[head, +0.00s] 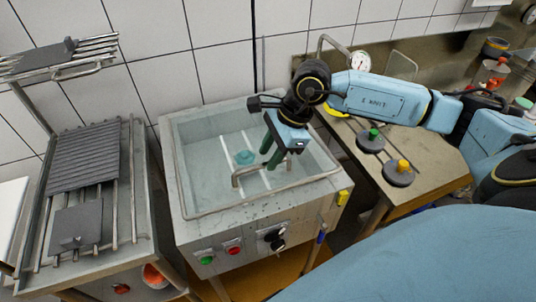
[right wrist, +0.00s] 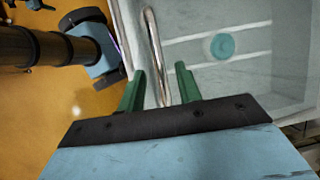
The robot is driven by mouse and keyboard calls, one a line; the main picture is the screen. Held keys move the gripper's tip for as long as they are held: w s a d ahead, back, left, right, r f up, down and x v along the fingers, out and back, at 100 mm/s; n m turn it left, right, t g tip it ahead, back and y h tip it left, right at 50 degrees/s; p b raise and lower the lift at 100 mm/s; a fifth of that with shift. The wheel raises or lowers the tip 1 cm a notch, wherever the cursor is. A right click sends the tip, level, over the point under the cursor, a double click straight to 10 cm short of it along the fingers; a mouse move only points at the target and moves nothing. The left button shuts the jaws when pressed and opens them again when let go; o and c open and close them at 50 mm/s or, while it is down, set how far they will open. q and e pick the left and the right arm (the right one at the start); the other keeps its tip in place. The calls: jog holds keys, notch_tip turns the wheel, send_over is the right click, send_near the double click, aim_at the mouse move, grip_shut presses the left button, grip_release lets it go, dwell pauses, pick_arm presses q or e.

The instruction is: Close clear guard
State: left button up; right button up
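The clear guard (head: 208,145) appears as a see-through panel with a metal tube frame over the basin of a grey machine. It seems to lie about level with the rim; I cannot tell whether it is fully down. My right gripper (head: 272,159) points down beside this handle. In the right wrist view the green fingers (right wrist: 160,88) are apart, with the handle bar (right wrist: 156,55) showing between them. I cannot tell whether they touch it.
The machine's front has a green button (head: 206,260), a red button (head: 233,251) and a black knob (head: 273,236). A teal disc (head: 244,157) shows through the panel. A rack cart (head: 140,215) stands left; a table (head: 440,172) with weights stands right.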

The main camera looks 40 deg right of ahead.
jog(key=shift+x, duration=0.8)
grip_shut()
